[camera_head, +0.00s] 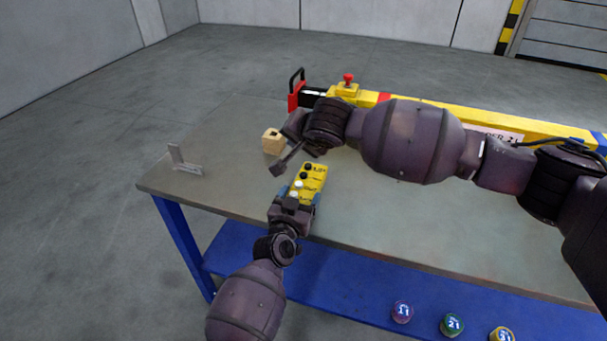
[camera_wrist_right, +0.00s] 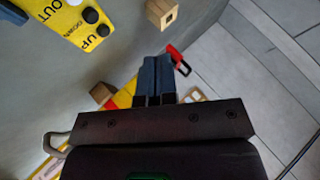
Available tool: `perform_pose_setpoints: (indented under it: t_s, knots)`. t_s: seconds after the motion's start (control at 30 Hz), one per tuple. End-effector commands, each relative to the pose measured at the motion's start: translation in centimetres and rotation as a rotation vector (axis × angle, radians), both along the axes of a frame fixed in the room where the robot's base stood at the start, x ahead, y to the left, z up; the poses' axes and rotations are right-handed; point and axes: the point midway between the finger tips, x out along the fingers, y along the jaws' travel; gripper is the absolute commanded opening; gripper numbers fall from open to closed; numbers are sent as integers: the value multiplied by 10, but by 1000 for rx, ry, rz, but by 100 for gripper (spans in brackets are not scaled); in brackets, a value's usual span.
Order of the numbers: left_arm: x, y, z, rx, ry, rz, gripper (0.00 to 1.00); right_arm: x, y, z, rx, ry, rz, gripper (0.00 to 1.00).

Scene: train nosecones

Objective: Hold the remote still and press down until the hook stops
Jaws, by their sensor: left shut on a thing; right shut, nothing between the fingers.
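The yellow remote (camera_head: 316,172) has dark buttons and is over the grey table. My left gripper (camera_head: 297,196) is shut on its near end. In the right wrist view, the remote (camera_wrist_right: 66,22) shows at the top left, with the labels OUT, DOWN and UP beside black buttons. My right gripper (camera_head: 277,168) is shut and empty, just left of the remote's far end and apart from it. Its closed fingers also show in the right wrist view (camera_wrist_right: 155,72). I cannot make out a hook for certain.
A wooden block (camera_head: 271,145) with a hole stands behind the right gripper. A grey metal bracket (camera_head: 184,165) is at the table's left. A yellow beam (camera_head: 450,114) and a red button (camera_head: 347,77) lie along the back. Several round pieces (camera_head: 452,323) sit on the blue shelf (camera_head: 375,292).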

Motion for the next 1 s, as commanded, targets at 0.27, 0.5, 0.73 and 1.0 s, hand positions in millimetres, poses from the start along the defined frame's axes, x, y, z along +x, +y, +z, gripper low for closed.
perform_pose_setpoints:
  t_s: [0.27, 0.5, 0.73, 1.0]
  knots:
    - [0, 0, 0, 0, 0, 0, 37, 18, 3, 5, 365, 325, -301, 0]
    - [0, 0, 0, 0, 0, 0, 37, 29, -8, 0, 616, 591, -513, 0]
    - [0, 0, 0, 0, 0, 0, 37, 31, -14, -5, 721, 718, -602, 0]
    - [0, 0, 0, 0, 0, 0, 37, 32, -15, -5, 730, 729, -611, 0]
